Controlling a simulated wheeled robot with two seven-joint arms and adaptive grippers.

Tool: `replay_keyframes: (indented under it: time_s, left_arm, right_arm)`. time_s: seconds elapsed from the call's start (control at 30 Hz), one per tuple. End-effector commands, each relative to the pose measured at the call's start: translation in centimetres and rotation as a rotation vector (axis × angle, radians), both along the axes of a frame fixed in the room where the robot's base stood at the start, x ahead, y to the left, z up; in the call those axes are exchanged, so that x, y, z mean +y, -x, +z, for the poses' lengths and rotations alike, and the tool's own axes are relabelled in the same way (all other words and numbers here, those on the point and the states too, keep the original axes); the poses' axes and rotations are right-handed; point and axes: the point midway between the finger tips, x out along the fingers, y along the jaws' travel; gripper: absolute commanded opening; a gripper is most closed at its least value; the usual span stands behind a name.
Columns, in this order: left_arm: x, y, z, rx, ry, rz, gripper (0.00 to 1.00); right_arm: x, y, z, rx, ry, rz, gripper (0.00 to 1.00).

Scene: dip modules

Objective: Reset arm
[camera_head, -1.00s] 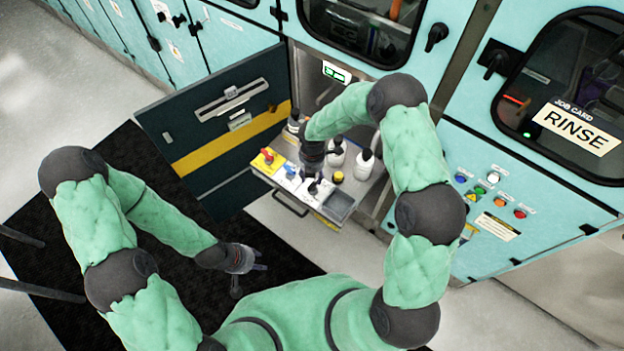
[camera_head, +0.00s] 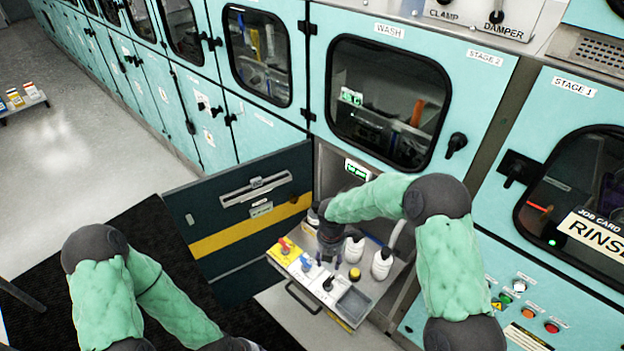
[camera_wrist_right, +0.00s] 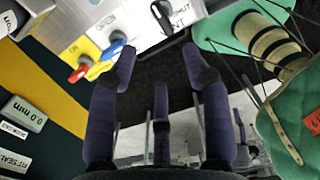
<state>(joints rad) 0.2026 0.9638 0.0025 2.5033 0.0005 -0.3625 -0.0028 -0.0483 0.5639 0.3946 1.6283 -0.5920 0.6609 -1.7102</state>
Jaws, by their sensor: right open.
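My right arm reaches from the lower right across to a pull-out tray (camera_head: 345,318) in front of an open cabinet bay. My right gripper (camera_head: 328,257) points down over the tray, and its tips are hard to make out in the head view. In the right wrist view the dark purple fingers of the right gripper (camera_wrist_right: 158,68) stand apart with nothing between them. My left arm is bent at the lower left. Its wrist is at the bottom edge of the head view and its fingers are cut off.
The tray holds a red handle (camera_head: 285,246), a blue handle (camera_head: 306,262), a black handle (camera_head: 328,284), white bottles (camera_head: 381,264) and a grey bin (camera_head: 353,305). An open dark door (camera_head: 230,222) stands left of it.

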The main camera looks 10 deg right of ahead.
Motion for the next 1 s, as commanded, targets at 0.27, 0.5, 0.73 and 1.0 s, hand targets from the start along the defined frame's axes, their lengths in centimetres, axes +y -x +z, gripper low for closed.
replay_keyframes:
  time_s: [0.27, 0.5, 0.73, 1.0]
  left_arm:
    - [0.0, 0.0, -0.4, 0.000, 0.000, 0.000, 0.40]
    - [0.0, 0.0, -1.7, 0.000, 0.000, 0.000, 0.40]
    - [0.0, 0.0, -2.9, 0.000, 0.000, 0.000, 0.40]
    - [0.0, 0.0, -4.0, 0.000, 0.000, 0.000, 0.40]
  right_arm:
    - [0.8, 1.7, -2.2, 0.023, -0.047, -0.132, 0.49]
    - [3.8, 8.2, -8.9, 0.136, -0.200, -0.748, 0.49]
    - [5.4, 14.9, -13.4, 0.279, -0.259, -1.459, 0.49]
    - [5.2, 21.3, -16.2, 0.389, -0.219, -2.184, 0.49]
